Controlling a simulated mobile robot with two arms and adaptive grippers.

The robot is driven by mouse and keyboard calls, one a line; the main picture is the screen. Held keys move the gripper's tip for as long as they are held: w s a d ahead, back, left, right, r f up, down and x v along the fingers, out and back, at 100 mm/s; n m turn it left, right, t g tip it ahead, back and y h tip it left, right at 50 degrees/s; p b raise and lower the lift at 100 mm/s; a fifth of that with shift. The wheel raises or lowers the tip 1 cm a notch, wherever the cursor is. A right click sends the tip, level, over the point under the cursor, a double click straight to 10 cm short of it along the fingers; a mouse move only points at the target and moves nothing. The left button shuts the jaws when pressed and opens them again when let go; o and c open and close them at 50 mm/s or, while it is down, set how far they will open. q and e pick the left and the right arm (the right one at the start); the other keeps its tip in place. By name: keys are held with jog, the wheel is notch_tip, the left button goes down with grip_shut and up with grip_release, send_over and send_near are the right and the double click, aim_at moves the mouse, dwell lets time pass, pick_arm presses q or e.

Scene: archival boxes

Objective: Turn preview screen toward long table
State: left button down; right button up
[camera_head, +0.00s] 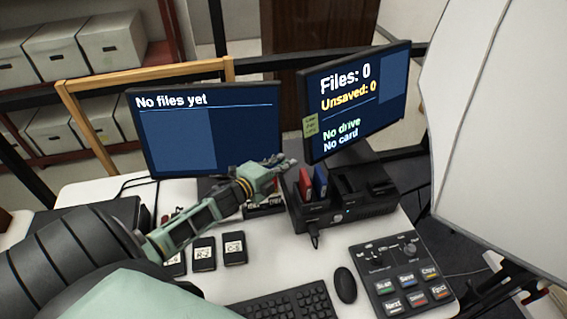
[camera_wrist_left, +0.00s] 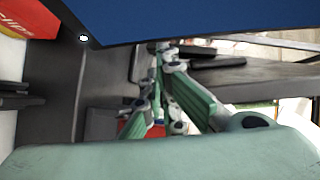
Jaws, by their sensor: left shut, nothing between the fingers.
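A left screen (camera_head: 205,128) reads "No files yet" on dark blue and stands upright at the back of the white desk. A right screen (camera_head: 355,100) reads "Files: 0, Unsaved: 0, No drive, No card" and is angled to the left. Neither carries a label saying preview; the left one seems the likelier. My left gripper (camera_head: 284,163) is shut and empty at the lower right corner of the left screen; I cannot tell whether it touches. In the left wrist view its green fingers (camera_wrist_left: 178,95) show below a screen's blue face (camera_wrist_left: 200,15). My right gripper is out of view.
A black dock (camera_head: 345,195) with red and blue cartridges stands right of my gripper. A keyboard (camera_head: 282,303), mouse (camera_head: 345,285) and button panel (camera_head: 402,272) lie in front. Small labelled black cases (camera_head: 234,248) lie near my forearm. A large white panel (camera_head: 500,140) fills the right.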

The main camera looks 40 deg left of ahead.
pick_arm(q)
jog(key=shift+w, duration=0.15)
jog(key=shift+w, duration=0.2)
jog(key=w+n+y+b, duration=0.1)
jog(key=w, duration=0.1)
jog(key=w+a+n+y+b, duration=0.1)
jog(key=w+y, duration=0.1)
jog(key=w+a+n+y+b, duration=0.1)
jog(key=w+b, duration=0.1)
jog(key=shift+a+f+y, duration=0.15)
jog(key=shift+a+y, duration=0.1)
jog(key=shift+y, duration=0.05)
jog(key=w+a+n+y+b, duration=0.1)
jog(key=w+b, duration=0.1)
jog(key=w+a+n+g+y+b, duration=0.1)
jog(key=w+a+y+b, duration=0.1)
jog(key=shift+w+a+n+b, duration=0.2)
jog(key=shift+n+b, duration=0.15)
jog(key=shift+n, duration=0.05)
jog(key=shift+w+a+g+y+b, duration=0.3)
jog(key=shift+a+g+y, duration=0.1)
jog(key=shift+y, duration=0.1)
